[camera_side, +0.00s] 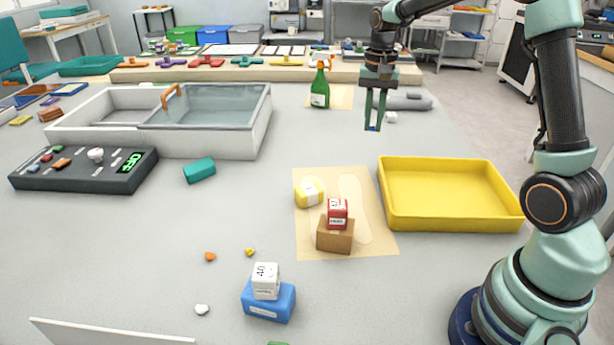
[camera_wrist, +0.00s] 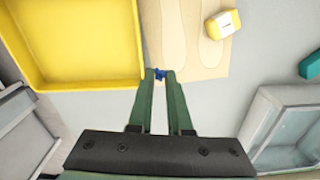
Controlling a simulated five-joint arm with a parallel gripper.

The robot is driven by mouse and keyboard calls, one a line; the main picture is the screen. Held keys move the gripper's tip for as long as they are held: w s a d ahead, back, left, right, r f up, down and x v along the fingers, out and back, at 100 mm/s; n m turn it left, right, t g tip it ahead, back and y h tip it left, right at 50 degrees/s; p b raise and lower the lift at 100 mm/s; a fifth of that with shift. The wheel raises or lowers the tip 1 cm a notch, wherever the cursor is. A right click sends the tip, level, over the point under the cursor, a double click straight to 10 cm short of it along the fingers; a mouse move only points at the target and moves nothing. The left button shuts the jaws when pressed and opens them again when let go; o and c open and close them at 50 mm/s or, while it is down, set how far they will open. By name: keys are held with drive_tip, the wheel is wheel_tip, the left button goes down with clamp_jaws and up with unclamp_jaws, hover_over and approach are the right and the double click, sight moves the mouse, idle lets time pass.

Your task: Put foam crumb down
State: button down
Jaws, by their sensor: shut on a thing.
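My gripper (camera_side: 374,127) is shut on a small blue foam crumb, held between the fingertips. The gripper hangs above the table behind the yellow tray and the insole sheet. In the wrist view the blue foam crumb (camera_wrist: 160,73) shows at the fingertips (camera_wrist: 160,75), which appear over the sheet's edge close to the tray's corner. Other small crumbs lie on the table at the front: an orange one (camera_side: 210,256), a yellow one (camera_side: 249,252) and a whitish one (camera_side: 202,309).
The yellow tray (camera_side: 447,224) looks empty. The tan sheet (camera_side: 310,238) bears a yellow block (camera_side: 309,193) and a red block (camera_side: 337,208) on a brown one (camera_side: 335,235). A green bottle (camera_side: 320,88) stands behind. A lidded grey box (camera_side: 200,145) is left; table between is mostly clear.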

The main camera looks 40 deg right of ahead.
drive_tip(key=shift+r, duration=0.55)
drive_tip(key=shift+a+r, duration=0.3)
drive_tip(key=s+a+f+n, duration=0.2)
drive_tip(key=s+a+n, duration=0.75)
drive_tip(key=a, duration=0.35)
drive_tip(key=w+d+m, duration=0.3)
drive_tip(key=d, duration=0.1)
drive_tip(key=w+d+r+m, duration=0.1)
drive_tip(key=w+d+m, duration=0.2)
drive_tip(key=d, duration=0.1)
drive_tip(key=w+d+r+m, duration=0.1)
drive_tip(key=w+d+m, duration=0.2)
drive_tip(key=d, duration=0.1)
drive_tip(key=shift+w+d, duration=0.1)
drive_tip(key=shift+d, duration=0.25)
drive_tip(key=shift+w+d+r+m, duration=0.15)
drive_tip(key=shift+d+m, duration=0.1)
drive_tip(key=shift+d, duration=0.25)
